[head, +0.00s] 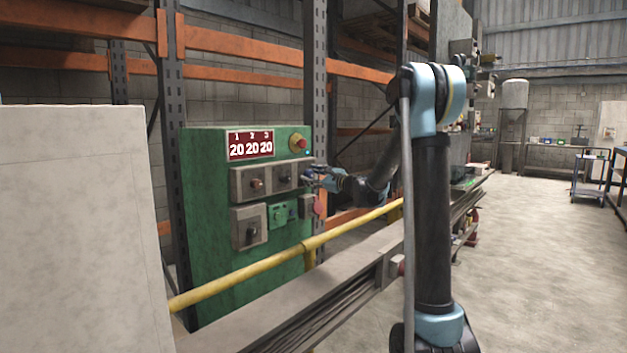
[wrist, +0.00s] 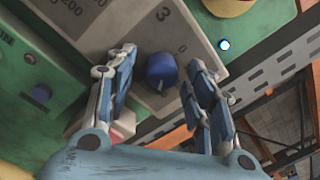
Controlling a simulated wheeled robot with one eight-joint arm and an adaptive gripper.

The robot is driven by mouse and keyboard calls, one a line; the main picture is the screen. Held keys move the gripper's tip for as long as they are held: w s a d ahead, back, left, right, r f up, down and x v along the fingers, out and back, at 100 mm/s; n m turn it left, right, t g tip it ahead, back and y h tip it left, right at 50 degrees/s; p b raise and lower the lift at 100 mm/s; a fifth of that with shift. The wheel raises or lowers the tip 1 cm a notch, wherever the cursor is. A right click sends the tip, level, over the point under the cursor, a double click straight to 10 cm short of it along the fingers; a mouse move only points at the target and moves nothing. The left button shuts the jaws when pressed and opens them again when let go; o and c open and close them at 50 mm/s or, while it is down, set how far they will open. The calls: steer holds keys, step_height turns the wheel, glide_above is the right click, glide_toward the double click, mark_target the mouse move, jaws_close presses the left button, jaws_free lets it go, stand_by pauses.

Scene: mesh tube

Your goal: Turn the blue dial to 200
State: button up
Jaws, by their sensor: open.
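The blue dial (wrist: 162,72) sits on a grey plate (wrist: 140,25) marked 3, with a 0 printed beside it, in the wrist view. My gripper (wrist: 161,62) is open, with one finger on each side of the dial. Gaps show between the dial and both fingers. In the head view my gripper (head: 312,174) is at the right part of the green cabinet (head: 205,225), and it hides the blue dial there. The red display (head: 250,146) reads 20 under each of 1, 2 and 3.
A red button on a yellow base (head: 298,143) is just above my gripper. Other grey dial plates (head: 249,227) and a small green box (head: 280,214) are on the cabinet. A yellow rail (head: 290,252) and a conveyor-like bench (head: 290,320) run in front.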

steer(key=v, duration=1.2)
steer(key=shift+f, duration=0.15)
steer(key=s+d+m+g, duration=0.1)
steer(key=s+d, duration=0.1)
steer(key=d, duration=0.3)
steer(key=shift+y, duration=0.4)
steer(key=x, duration=1.7)
steer(key=shift+a+r, duration=0.2)
steer(key=shift+a, duration=0.05)
steer(key=c, duration=1.1)
